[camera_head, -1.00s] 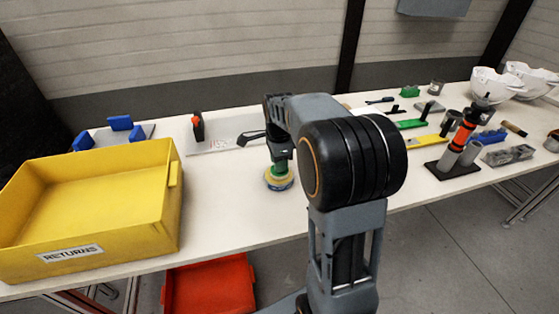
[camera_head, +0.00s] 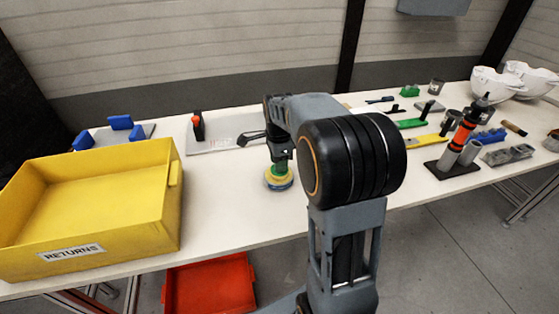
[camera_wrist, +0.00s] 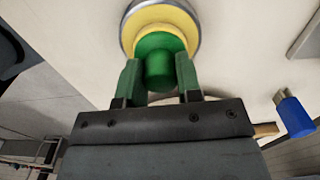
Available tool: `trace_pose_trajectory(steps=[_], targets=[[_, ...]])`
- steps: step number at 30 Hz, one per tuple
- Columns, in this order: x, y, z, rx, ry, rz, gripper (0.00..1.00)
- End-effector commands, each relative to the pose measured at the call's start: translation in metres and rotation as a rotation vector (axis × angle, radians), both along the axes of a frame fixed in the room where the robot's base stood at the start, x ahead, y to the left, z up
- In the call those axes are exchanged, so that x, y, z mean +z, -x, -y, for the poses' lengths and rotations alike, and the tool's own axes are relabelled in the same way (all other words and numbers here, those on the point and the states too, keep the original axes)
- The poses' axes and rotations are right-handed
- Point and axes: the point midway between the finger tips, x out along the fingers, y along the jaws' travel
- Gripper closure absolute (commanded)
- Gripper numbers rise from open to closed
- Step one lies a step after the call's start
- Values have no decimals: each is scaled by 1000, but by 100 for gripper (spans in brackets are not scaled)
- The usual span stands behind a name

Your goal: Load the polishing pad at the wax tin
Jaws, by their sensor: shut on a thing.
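My gripper (camera_wrist: 152,85) is shut on the green handle of the polishing pad (camera_wrist: 160,55), with a green finger on each side. The yellow pad face shows beyond the handle in the wrist view. In the head view the polishing pad (camera_head: 271,177) is under my gripper (camera_head: 281,160), low over the bench. The blue-sided tin (camera_head: 283,187) shows just beneath it.
A yellow returns bin (camera_head: 90,215) stands on the left of the white bench (camera_head: 225,215). A grey plate (camera_head: 222,143) with an orange-topped clamp lies behind the pad. Tools, an orange-black device (camera_head: 463,135) and white shells (camera_head: 490,85) stand at right. A red bin (camera_head: 210,287) sits below.

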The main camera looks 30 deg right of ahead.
Motion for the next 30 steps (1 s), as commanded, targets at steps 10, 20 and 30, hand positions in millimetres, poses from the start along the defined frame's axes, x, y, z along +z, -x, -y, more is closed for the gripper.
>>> trace_pose_trajectory(steps=[10, 20, 30], targets=[[-2, 1, 0, 0, -1, -4, 87], [11, 1, 0, 0, -1, -4, 87], [41, 0, 0, 0, -1, -3, 87]])
